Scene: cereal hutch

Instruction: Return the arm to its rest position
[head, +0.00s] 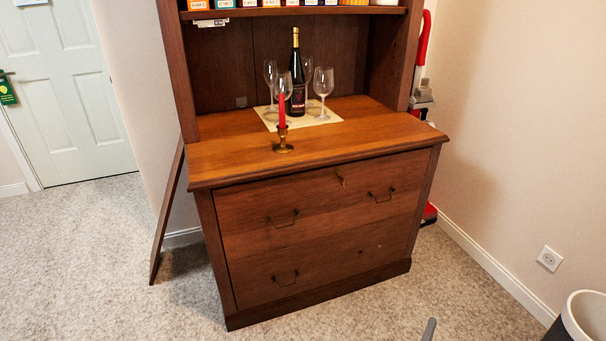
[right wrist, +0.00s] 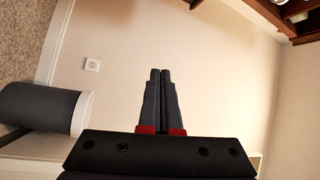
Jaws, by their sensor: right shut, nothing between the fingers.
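My right gripper (right wrist: 160,74) is shut and empty in the right wrist view. Its two dark fingers lie side by side and point toward a plain wall. In the head view only a grey tip of my right gripper (head: 428,330) shows at the bottom edge, in front of the wooden hutch and apart from it. The rest of my right arm is hidden below the picture. My left gripper and left arm are not in the head view.
The wooden hutch (head: 320,205) holds a bottle (head: 297,80), several glasses and a red candle (head: 282,108). A bin (head: 588,315) stands at the lower right, also in the right wrist view (right wrist: 40,108). Carpet (head: 95,260) is free at left.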

